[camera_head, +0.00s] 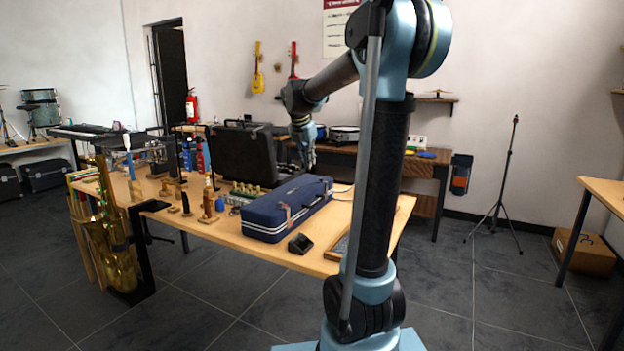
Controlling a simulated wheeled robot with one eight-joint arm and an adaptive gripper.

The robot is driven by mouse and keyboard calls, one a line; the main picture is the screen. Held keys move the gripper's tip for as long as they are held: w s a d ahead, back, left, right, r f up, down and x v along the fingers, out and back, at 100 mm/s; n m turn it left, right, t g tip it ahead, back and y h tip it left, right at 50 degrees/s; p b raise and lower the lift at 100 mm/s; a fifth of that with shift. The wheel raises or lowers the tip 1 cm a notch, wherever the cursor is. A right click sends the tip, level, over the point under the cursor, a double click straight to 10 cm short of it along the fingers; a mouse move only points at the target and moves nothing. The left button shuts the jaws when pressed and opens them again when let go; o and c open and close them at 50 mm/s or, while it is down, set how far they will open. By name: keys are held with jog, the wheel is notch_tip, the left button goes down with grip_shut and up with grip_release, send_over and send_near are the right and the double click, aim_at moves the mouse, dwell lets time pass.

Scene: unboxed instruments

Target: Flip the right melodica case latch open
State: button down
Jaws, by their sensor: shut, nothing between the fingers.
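A long dark blue case (268,221), which I take to be the melodica case, lies closed on the wooden table (230,237) near its front right corner. My gripper (309,163) is shut and empty. In the picture it is above the far right end of the blue case, pointing down and apart from it. Its fingertips are small.
A black open case (241,155) stands behind the blue case. A small black object (300,244) sits in front of it at the table edge. Several wooden pieces stand to the left. A gold saxophone (112,245) stands before the table's left end.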

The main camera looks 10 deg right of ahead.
aim_at(318, 184)
jog(key=shift+w+a+r+n, duration=0.1)
jog(key=shift+w+a+n, duration=0.15)
jog(key=shift+w, duration=0.25)
jog(key=shift+a, duration=0.1)
jog(key=x, duration=1)
jog(key=shift+w+d, duration=0.7)
jog(key=shift+w, duration=0.2)
jog(key=shift+w+d, duration=0.45)
jog(key=shift+w, duration=0.15)
